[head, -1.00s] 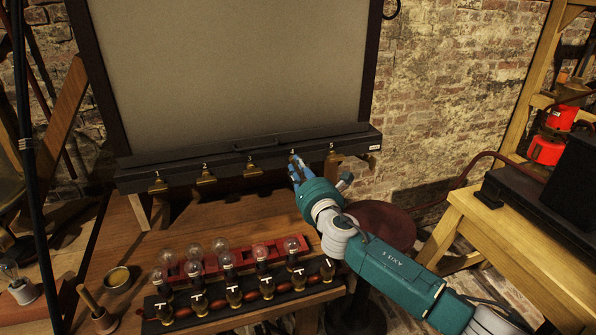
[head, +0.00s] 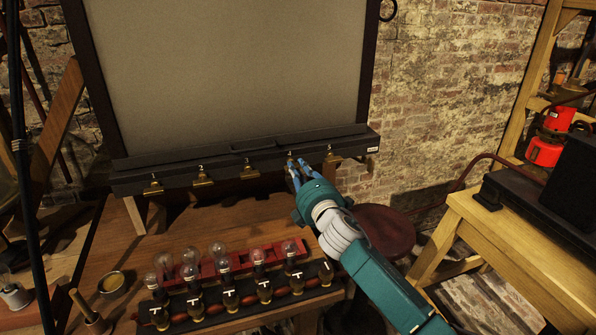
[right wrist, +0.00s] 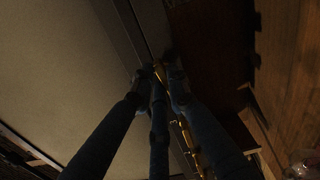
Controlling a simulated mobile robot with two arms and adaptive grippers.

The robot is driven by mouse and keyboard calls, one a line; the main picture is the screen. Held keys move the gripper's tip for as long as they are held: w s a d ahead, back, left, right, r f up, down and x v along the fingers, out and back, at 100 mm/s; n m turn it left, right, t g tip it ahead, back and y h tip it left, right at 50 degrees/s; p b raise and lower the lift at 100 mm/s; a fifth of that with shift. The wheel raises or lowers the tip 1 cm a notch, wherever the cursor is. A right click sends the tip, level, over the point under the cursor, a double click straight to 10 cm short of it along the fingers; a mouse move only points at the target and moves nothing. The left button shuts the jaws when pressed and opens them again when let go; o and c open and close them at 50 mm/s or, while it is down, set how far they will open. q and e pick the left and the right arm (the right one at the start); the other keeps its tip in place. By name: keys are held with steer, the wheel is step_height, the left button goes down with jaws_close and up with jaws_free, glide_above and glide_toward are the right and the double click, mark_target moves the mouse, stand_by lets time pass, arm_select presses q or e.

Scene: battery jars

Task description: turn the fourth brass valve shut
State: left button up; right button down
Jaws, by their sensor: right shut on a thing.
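A row of brass valves runs along the dark rail under the big grey panel, with small white numbers above them. The first valve (head: 153,187), second valve (head: 203,181) and third valve (head: 250,173) are in plain view. My right gripper (head: 296,165) is at the fourth place and shut on the fourth valve, which its fingers mostly hide. The fifth valve (head: 333,159) is just to its right. In the right wrist view the fingers (right wrist: 158,80) close around a bit of brass (right wrist: 159,73); the picture is dark. My left gripper is not in view.
Several glass bulbs (head: 217,252) and a dark block with T-handled fittings (head: 231,299) stand on the wooden bench below. A round stool (head: 384,232) and a wooden table (head: 478,213) with a black case are to the right.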

steer(key=shift+f+m, duration=0.1)
steer(key=shift+m, duration=0.7)
steer(key=c, duration=1.7)
jaws_free()
steer(key=shift+s+d, duration=0.1)
steer(key=v, duration=1.2)
